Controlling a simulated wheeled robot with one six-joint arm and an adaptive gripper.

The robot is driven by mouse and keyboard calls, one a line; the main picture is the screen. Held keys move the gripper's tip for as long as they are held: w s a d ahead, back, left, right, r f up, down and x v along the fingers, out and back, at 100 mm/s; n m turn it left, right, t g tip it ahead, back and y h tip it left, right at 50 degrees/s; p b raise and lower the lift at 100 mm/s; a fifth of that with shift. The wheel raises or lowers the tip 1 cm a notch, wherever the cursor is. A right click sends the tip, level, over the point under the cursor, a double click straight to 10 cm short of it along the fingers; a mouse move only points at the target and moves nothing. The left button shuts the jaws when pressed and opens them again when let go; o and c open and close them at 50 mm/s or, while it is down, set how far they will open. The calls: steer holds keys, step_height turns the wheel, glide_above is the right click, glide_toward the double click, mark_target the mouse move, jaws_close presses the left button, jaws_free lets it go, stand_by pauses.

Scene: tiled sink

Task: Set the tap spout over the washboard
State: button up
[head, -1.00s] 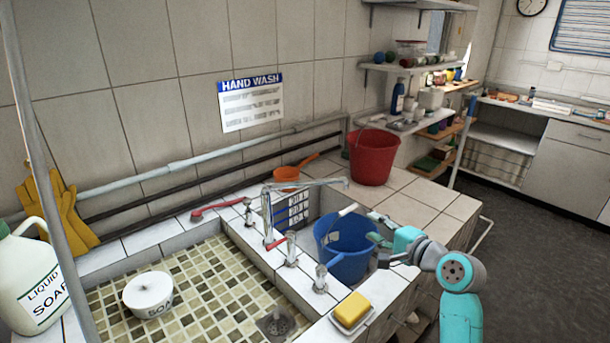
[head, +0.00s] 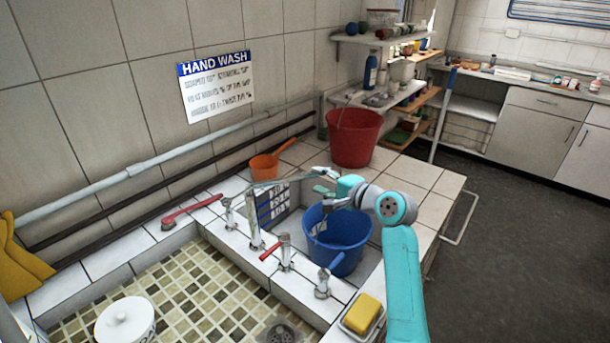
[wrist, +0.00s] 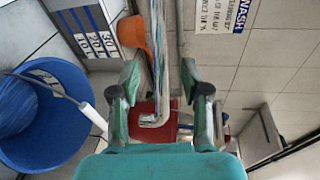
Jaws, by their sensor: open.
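The metal tap spout (head: 285,182) reaches right from its upright post (head: 253,220), above the sink divider and the right basin. My gripper (head: 324,181) is at the spout's outer end. In the wrist view the spout (wrist: 157,60) runs between the two separated fingers of my gripper (wrist: 160,76); I cannot tell whether either finger touches it. A blue-and-white marked panel (head: 272,204) is on the right basin's back wall and shows in the wrist view (wrist: 97,32). I cannot make out a clear washboard.
An orange dipper (head: 264,167) and red bucket (head: 354,138) stand behind. Several tap handles (head: 286,252) line the divider. Yellow soap (head: 361,312) sits at the front edge.

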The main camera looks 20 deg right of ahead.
mark_target(310, 177)
steer(key=x, duration=0.6)
jaws_close()
